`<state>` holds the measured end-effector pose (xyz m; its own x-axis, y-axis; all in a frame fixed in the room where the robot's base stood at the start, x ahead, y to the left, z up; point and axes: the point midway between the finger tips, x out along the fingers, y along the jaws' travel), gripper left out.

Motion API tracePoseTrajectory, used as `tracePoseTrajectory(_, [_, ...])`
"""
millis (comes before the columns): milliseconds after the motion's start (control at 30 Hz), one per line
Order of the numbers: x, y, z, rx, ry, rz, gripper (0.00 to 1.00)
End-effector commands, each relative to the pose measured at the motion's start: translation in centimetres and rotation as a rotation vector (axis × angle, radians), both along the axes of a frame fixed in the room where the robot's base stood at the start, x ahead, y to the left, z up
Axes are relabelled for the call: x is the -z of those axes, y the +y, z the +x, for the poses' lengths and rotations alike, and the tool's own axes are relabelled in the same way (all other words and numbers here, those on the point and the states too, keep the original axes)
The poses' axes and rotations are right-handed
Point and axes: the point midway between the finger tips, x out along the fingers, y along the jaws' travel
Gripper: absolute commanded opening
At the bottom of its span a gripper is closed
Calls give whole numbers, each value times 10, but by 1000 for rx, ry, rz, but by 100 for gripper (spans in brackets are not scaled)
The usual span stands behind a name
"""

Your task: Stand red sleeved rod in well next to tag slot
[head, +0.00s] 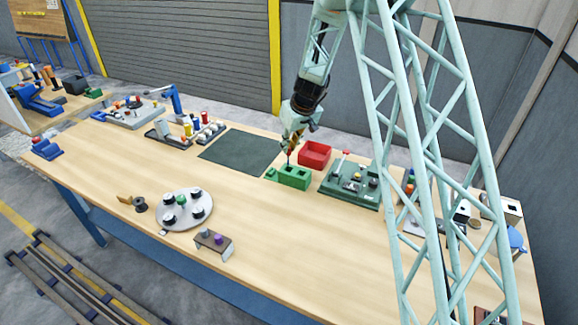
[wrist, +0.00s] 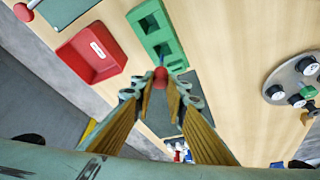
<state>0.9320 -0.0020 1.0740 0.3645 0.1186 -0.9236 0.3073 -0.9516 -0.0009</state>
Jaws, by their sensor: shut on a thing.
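My gripper (head: 290,146) is shut on the red sleeved rod (wrist: 160,78). The red sleeve shows between the fingertips in the wrist view, with a thin bluish shaft leading away from it towards the green block. The green block (head: 295,178) lies on the table just below my gripper, and it also shows in the wrist view (wrist: 139,16) with several recesses in its top. The shaft's end appears close to the block's near recess, but I cannot tell whether it is inside or above it. I cannot tell which recess is the tag slot.
A red tray (head: 315,154) stands right behind the green block. A green fixture (head: 350,182) with small parts stands to the right, and a dark mat (head: 240,151) lies to the left. A round grey plate (head: 187,209) sits at front left. Bare table lies in front of the block.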

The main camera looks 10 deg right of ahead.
Motion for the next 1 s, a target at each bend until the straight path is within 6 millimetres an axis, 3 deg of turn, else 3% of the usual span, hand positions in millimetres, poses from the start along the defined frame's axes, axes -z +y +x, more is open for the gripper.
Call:
tracePoseTrajectory(300, [37,0,0,0,1,1,4])
tracePoseTrajectory(767, [42,0,0,0,0,1,4])
tracePoseTrajectory(1000, [61,0,-1,1,2,0,4])
